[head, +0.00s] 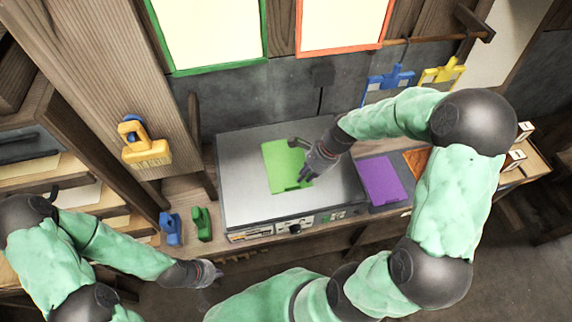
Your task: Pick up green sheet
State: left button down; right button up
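The green sheet (279,168) lies flat on the light grey top of a metal box-like machine (240,150), towards the middle of that top. My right gripper (298,161) is over the sheet's right edge, its fingers spread apart, one near the upper right corner and one near the lower right part. It hides some of that edge; I cannot tell whether it touches the sheet. My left gripper (212,281) is low in the picture, in front of the bench and away from the sheet. Its fingers are small and dark, so its opening is unclear.
A purple sheet (380,180) and an orange one (416,161) lie right of the machine. Blue (171,228) and green (202,223) holders stand at its left. A yellow holder (145,148) is on the wooden post. Blue (388,82) and yellow (441,74) pieces hang behind.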

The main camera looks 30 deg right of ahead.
aim_at(294, 190)
jog(key=shift+w+x, duration=0.2)
jog(key=shift+x, duration=0.75)
jog(key=shift+s+d+b+x, duration=0.15)
jog(key=shift+b+x, duration=0.2)
jog(key=shift+x, duration=0.95)
jog(key=shift+s+d+b+x, duration=0.1)
jog(key=shift+b+x, duration=0.2)
jog(key=shift+x, duration=1)
jog(key=shift+f, duration=0.15)
grip_shut()
